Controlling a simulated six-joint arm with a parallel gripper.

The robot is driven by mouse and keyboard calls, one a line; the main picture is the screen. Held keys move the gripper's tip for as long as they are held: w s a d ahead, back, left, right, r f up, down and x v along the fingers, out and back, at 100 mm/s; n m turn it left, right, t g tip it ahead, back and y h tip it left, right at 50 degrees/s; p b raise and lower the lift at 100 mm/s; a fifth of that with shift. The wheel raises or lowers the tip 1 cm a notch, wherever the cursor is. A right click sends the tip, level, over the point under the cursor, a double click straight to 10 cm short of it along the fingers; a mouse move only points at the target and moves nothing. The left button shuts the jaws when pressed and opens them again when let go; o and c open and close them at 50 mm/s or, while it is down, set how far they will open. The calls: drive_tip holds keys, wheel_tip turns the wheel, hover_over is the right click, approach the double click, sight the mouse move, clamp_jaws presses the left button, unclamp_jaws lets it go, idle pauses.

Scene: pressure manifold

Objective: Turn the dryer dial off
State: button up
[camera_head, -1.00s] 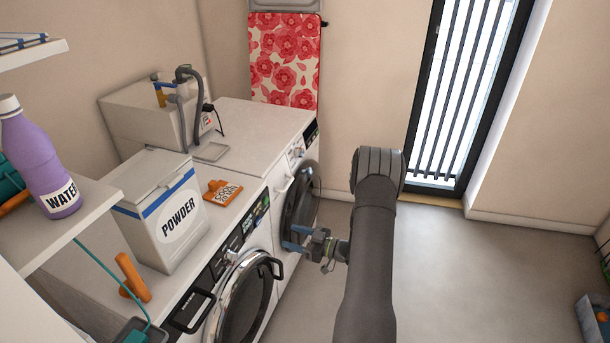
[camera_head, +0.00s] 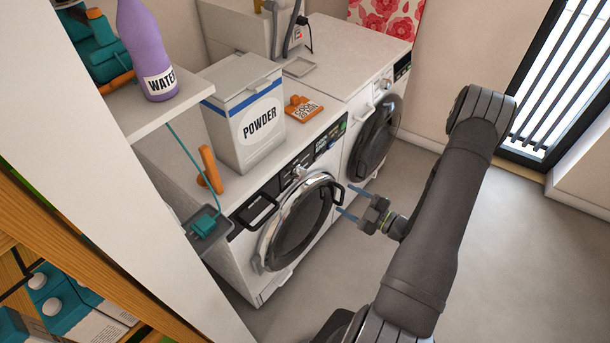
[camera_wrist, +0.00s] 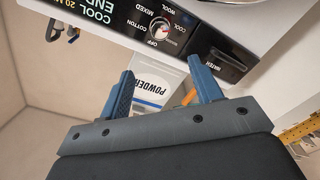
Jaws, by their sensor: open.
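The wrist view shows a round dial (camera_wrist: 172,24) on a black panel, ringed by the words OFF, COTTON, MIXED, WOOL and COOL. Its pointer is too small to read surely. In the head view, the near machine (camera_head: 262,262) has a chrome-ringed door and a dark control panel (camera_head: 326,143) along its top front edge. My gripper (camera_head: 350,201) is open and empty, in front of that machine's door and below the panel level. In the wrist view its blue fingers (camera_wrist: 160,70) point toward the panel, apart from the dial.
A second white machine (camera_head: 376,84) stands behind. A shelf (camera_head: 150,118) with a purple bottle (camera_head: 147,52) overhangs at left. The floor (camera_head: 520,235) at right is clear.

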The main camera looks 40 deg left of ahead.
sight(304, 175)
drive_tip(key=a, duration=1.6)
drive_tip(key=shift+s+a, duration=0.35)
drive_tip(key=shift+c, duration=0.2)
drive_tip(key=c, duration=1)
